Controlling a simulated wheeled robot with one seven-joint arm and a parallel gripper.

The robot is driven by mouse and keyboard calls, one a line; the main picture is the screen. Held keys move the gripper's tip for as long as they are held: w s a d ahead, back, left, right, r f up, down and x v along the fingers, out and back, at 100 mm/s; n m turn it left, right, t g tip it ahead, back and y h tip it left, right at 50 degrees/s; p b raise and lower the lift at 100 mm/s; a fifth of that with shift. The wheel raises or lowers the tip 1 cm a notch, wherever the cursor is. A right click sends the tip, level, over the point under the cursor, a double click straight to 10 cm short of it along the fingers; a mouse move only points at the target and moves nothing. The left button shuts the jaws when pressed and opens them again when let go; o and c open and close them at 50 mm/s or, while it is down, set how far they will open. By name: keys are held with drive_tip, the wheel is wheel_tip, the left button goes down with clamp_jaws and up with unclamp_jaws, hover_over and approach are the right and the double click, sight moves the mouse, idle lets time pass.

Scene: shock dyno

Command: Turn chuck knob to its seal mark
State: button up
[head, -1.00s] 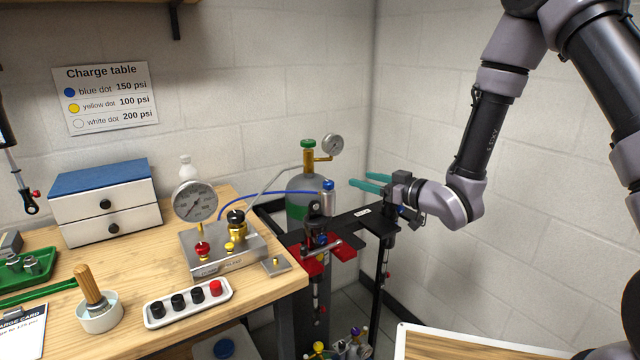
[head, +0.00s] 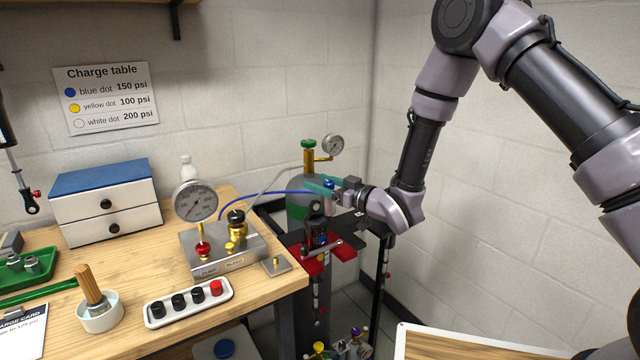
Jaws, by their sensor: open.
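The chuck is a silver cylinder with a blue top, which I take to be the chuck knob (head: 329,184). It stands above the black and red fixture (head: 318,240), at the end of the blue hose (head: 270,194). The chuck's silver body is mostly hidden behind the fingers and wrist. The seal mark is too small to make out.
A gas cylinder with a green-topped valve (head: 308,150) and gauge (head: 332,146) stands just behind. A metal manifold with a large gauge (head: 196,201) sits on the wooden bench (head: 255,290) at left. A black plate on a post (head: 375,225) lies under my wrist.

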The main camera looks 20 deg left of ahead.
drive_tip(key=shift+w+a, duration=0.1)
drive_tip(key=shift+a, duration=0.05)
clamp_jaws()
